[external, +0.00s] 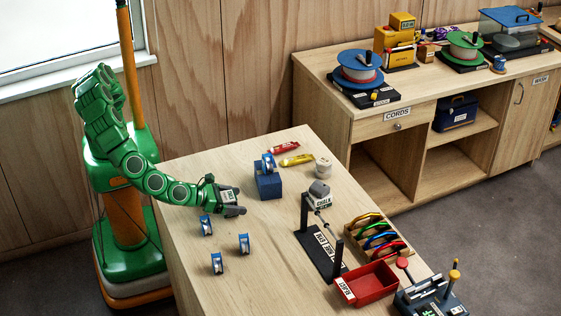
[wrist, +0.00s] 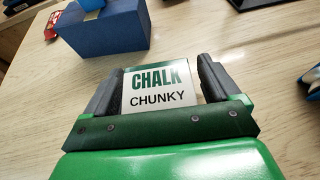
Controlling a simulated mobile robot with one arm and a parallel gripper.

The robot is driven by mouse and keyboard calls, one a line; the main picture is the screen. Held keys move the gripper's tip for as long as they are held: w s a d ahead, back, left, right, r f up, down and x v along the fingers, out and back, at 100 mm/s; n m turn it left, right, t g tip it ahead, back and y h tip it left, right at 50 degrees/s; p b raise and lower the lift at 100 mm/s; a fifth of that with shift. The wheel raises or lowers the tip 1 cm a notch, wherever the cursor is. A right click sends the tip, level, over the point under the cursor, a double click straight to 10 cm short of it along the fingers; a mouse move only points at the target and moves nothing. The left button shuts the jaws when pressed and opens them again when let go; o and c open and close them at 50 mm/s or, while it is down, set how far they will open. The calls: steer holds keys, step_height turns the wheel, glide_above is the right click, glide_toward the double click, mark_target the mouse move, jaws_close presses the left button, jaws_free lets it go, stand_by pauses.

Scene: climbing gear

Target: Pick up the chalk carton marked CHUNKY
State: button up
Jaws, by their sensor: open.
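The chalk carton marked CHUNKY (wrist: 160,88) is white with a green band and stands between my gripper's two dark fingers (wrist: 159,78) in the wrist view. A narrow gap shows on its right side; on its left the finger is very close, and I cannot tell if it touches. In the external view my gripper (external: 236,209) is low over the left part of the table, with the pale carton (external: 228,195) at its fingers. The jaws are open around the carton. Its lower part is hidden by my gripper.
A blue block (external: 268,186) with a blue-and-white item on top stands just behind. Several small blue items, one of them here (external: 206,226), stand in front. A red tray (external: 368,284) is farther right.

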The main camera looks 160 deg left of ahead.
steer(key=shift+c, duration=0.4)
steer(key=c, duration=1)
steer(key=shift+r, duration=0.15)
steer(key=shift+c, duration=0.2)
